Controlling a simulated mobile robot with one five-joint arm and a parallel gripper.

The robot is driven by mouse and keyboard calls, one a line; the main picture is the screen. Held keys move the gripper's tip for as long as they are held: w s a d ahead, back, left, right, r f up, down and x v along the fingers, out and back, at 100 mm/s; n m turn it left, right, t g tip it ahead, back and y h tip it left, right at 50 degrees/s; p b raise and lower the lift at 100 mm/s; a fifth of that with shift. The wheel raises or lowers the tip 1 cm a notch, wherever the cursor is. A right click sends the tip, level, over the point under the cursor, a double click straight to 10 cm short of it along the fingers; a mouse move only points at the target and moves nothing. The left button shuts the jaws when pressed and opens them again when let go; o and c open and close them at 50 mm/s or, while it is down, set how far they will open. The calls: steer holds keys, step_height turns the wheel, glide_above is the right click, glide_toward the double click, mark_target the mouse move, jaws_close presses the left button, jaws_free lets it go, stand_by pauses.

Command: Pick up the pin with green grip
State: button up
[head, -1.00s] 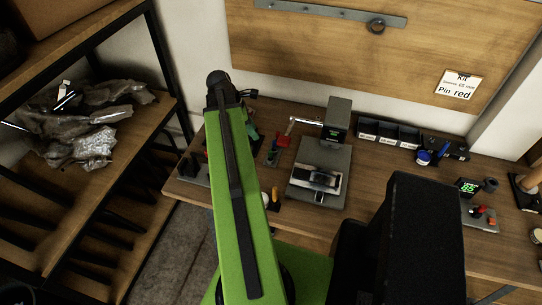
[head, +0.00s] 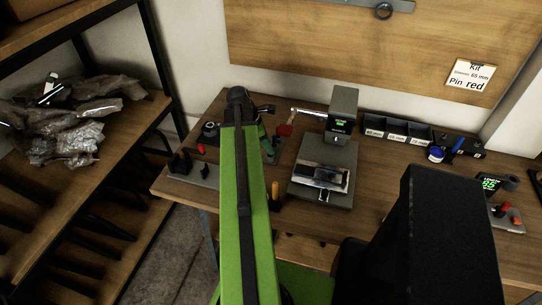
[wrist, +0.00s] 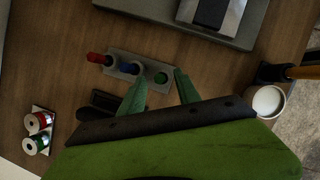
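In the wrist view a grey holder (wrist: 118,62) carries a row of pins. The pin with the green grip (wrist: 161,78) is at its right end, a blue-gripped pin (wrist: 132,68) is in the middle, and a red-gripped pin (wrist: 98,58) is at the left end. My gripper (wrist: 161,76) is open, with its two green fingers apart. In this view the green grip shows between the fingertips; whether they touch it, I cannot tell. In the head view my green arm largely hides the gripper and the holder.
A grey press (head: 320,180) stands right of my arm. A white-filled cup (wrist: 268,101) and an orange handle (wrist: 304,73) are at the right of the wrist view. Red and green spools (wrist: 37,133) lie at its left. Bins (head: 395,130) line the back of the bench.

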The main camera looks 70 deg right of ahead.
steer(key=b+x, duration=0.1)
steer(key=x, duration=0.2)
steer(key=shift+w, duration=0.1)
steer(key=shift+a+r, duration=0.1)
steer(key=shift+r, duration=0.15)
jaws_close()
step_height(320, 180, up, 10)
steer(key=p, duration=1)
steer(key=shift+r, duration=0.15)
